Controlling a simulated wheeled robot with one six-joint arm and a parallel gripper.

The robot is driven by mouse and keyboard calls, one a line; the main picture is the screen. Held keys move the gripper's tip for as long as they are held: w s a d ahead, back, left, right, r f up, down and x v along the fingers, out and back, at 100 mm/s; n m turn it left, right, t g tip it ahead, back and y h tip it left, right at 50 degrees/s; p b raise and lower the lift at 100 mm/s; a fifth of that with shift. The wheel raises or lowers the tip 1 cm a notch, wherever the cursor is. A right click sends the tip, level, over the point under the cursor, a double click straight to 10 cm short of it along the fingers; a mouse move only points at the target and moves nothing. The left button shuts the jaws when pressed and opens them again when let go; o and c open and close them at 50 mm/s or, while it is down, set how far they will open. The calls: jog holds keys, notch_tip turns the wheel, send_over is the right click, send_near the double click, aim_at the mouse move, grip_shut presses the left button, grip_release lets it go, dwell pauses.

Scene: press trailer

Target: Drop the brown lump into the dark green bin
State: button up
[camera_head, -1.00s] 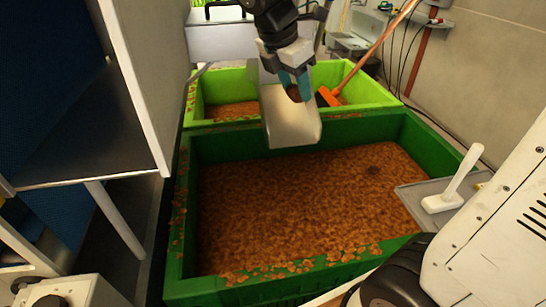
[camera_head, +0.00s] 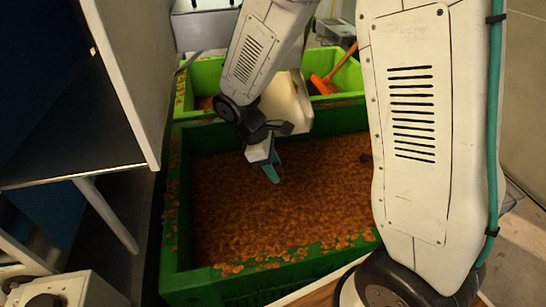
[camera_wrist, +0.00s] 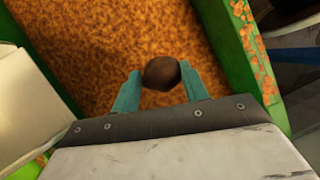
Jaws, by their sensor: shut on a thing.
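The brown lump (camera_wrist: 162,73) is dark and round, and sits between the teal fingertips of my gripper (camera_wrist: 160,88) in the wrist view. My gripper is shut on it. In the head view my gripper (camera_head: 272,168) points down over the dark green bin (camera_head: 180,254), and the lump cannot be made out there. The bin holds a layer of orange-brown granules, which lies below the lump in the wrist view. The bin's green wall (camera_wrist: 222,50) runs along the right of the wrist view.
A light green bin (camera_head: 208,72) stands behind the dark green one, with an orange broom head (camera_head: 322,85) in it. Grey shelving (camera_head: 70,140) stands at the left. My arm hides the bin's right side.

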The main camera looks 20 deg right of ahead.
notch_tip(320, 180, down, 6)
jog(key=shift+f, duration=0.15)
dwell(0.3)
jog(key=o, duration=1.1)
jog(key=shift+c, duration=0.2)
jog(key=v, duration=0.7)
jog(key=shift+r, duration=0.35)
jog(key=shift+w+a, duration=0.1)
